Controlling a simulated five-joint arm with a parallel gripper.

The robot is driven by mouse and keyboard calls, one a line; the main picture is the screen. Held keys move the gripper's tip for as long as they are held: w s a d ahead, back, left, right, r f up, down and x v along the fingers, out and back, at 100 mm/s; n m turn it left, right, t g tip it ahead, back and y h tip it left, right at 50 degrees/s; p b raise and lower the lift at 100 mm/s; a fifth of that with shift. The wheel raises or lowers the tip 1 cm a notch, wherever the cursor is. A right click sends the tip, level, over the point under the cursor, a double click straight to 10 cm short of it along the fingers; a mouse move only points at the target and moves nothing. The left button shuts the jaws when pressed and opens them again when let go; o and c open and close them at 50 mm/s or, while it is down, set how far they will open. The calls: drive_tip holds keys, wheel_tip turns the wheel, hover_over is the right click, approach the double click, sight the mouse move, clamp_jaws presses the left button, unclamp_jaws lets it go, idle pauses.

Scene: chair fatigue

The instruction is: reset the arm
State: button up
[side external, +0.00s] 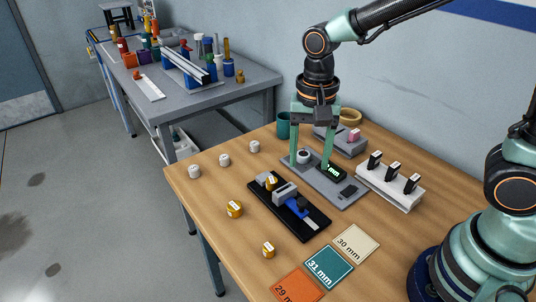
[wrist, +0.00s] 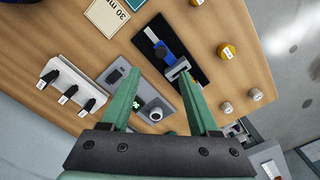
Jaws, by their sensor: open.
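My gripper (side external: 309,164) is open, with its two green fingers pointing down over the grey device (side external: 346,199) with a lit display. A white round piece (side external: 303,156) on that device shows between the fingers; I cannot tell how high the fingertips are above it. In the wrist view, my gripper (wrist: 147,70) has its fingers apart, with the white round piece (wrist: 156,113) between them in the picture. Nothing is held.
A black fixture (side external: 310,226) with a blue slide lies in front. White cylinders (side external: 224,160) and yellow cylinders (side external: 235,209) stand at left. A white rack (side external: 388,188) holds black pieces. Cards, including a teal one (side external: 329,266), lie at the front. A teal cup (side external: 283,126) stands behind.

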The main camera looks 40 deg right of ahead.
drive_tip(key=shift+r, duration=0.2)
drive_tip(key=s+d+r+n+t, duration=0.4)
drive_tip(key=d+r+n+t, duration=0.1)
drive_tip(key=d+r+n, duration=0.3)
drive_tip(key=shift+d+r+n+t, duration=0.3)
drive_tip(key=shift+d+n, duration=0.2)
drive_tip(key=shift+d, duration=0.5)
